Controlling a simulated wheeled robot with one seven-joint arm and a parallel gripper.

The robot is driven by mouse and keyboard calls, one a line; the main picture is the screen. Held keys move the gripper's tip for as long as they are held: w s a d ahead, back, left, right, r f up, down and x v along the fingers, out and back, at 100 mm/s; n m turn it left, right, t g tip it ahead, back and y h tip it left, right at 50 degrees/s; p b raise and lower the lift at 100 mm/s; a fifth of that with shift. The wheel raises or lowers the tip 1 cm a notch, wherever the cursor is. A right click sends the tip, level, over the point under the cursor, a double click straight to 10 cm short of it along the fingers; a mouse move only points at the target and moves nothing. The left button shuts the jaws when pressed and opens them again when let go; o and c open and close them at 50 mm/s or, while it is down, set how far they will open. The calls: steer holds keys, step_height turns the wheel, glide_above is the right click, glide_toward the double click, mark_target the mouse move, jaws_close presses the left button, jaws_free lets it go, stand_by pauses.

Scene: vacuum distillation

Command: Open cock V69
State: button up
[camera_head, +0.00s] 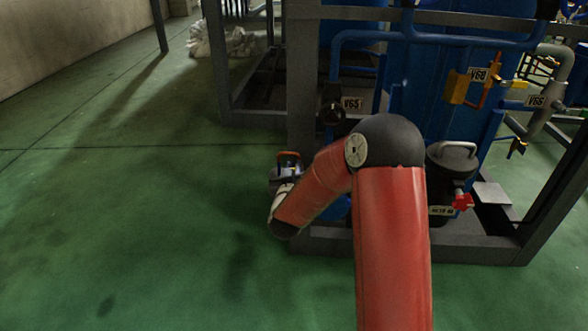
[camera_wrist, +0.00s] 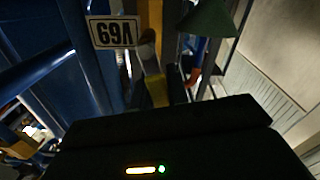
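The V69 label (camera_wrist: 112,32) shows upside down in the wrist view, fixed near blue pipework. Just right of it is a yellow-orange part (camera_wrist: 150,22), with a smaller yellow piece (camera_wrist: 157,90) below, close to my gripper; I cannot tell which is the cock's handle. In the head view the V69 label and its cock are not visible. My gripper (camera_head: 288,163) is at the end of my bent arm, low beside the frame's left post. Its dark body fills the bottom of the wrist view.
In the head view, labels V65 (camera_head: 352,103), V68 (camera_head: 478,74) and V66 (camera_head: 536,101) mark other valves. A black canister (camera_head: 452,165) with a red knob stands right of my arm. Grey posts (camera_head: 303,70) border the rig. Green floor (camera_head: 120,220) at left is clear.

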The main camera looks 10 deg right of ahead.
jaws_close()
steer(key=shift+s+d+f+m+b, duration=0.15)
steer(key=shift+d+m+b, duration=0.1)
steer(key=shift+m+b, duration=0.7)
steer(key=shift+d+r+m+b, duration=0.2)
steer(key=shift+d+m+b, duration=0.15)
steer(key=shift+m+b, duration=0.5)
steer(key=o, duration=0.8)
jaws_free()
steer(key=shift+c, duration=0.2)
steer(key=shift+s, duration=0.15)
steer(key=v, duration=0.7)
steer(key=shift+s, duration=0.3)
